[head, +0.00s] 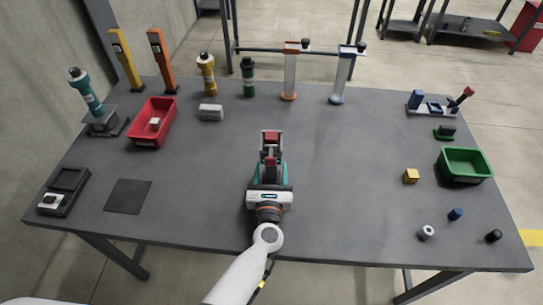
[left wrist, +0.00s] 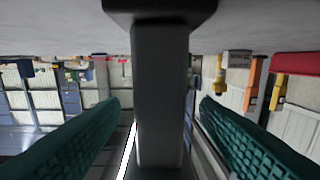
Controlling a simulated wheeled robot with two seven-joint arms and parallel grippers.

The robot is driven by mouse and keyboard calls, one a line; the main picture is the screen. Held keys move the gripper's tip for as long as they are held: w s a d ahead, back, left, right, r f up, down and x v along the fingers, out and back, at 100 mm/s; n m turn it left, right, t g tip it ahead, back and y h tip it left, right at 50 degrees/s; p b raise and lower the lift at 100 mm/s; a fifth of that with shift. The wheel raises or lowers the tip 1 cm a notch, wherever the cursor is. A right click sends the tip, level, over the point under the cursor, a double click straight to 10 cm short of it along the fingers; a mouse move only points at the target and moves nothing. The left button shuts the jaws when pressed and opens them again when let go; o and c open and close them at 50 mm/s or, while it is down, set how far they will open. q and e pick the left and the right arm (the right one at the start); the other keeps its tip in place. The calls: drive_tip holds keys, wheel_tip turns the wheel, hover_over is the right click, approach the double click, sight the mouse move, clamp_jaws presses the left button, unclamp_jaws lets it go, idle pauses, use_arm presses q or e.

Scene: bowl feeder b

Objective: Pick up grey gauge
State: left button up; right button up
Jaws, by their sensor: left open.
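My left gripper (head: 270,165) is open at the middle of the table, its arm coming in from the front. In the left wrist view, which is upside down, its two teal finger pads (left wrist: 160,135) lie on either side of a dark grey upright post, which I take as the grey gauge (left wrist: 160,85). The post's wider end meets the table side of the picture. A gap shows between post and each pad. In the head view the gripper mostly hides the post; red and dark parts show at the gripper's far end. My right gripper is not in view.
A yellow gauge (head: 125,60) and an orange gauge (head: 161,62) stand at the back left. A red bin (head: 140,135) and a light grey block (head: 211,112) lie left of the gripper. A green bin (head: 465,165) stands right.

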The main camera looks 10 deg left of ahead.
use_arm(q)
clamp_jaws()
drive_tip(key=shift+r, duration=0.1)
drive_tip(key=shift+r+p, duration=1.4)
drive_tip(key=shift+r, duration=0.35)
drive_tip(key=shift+s, duration=0.15)
drive_tip(key=s+d+b, duration=0.1)
drive_tip(key=s+b, duration=0.2)
drive_tip(key=s, duration=1.4)
drive_tip(key=shift+s, duration=0.4)
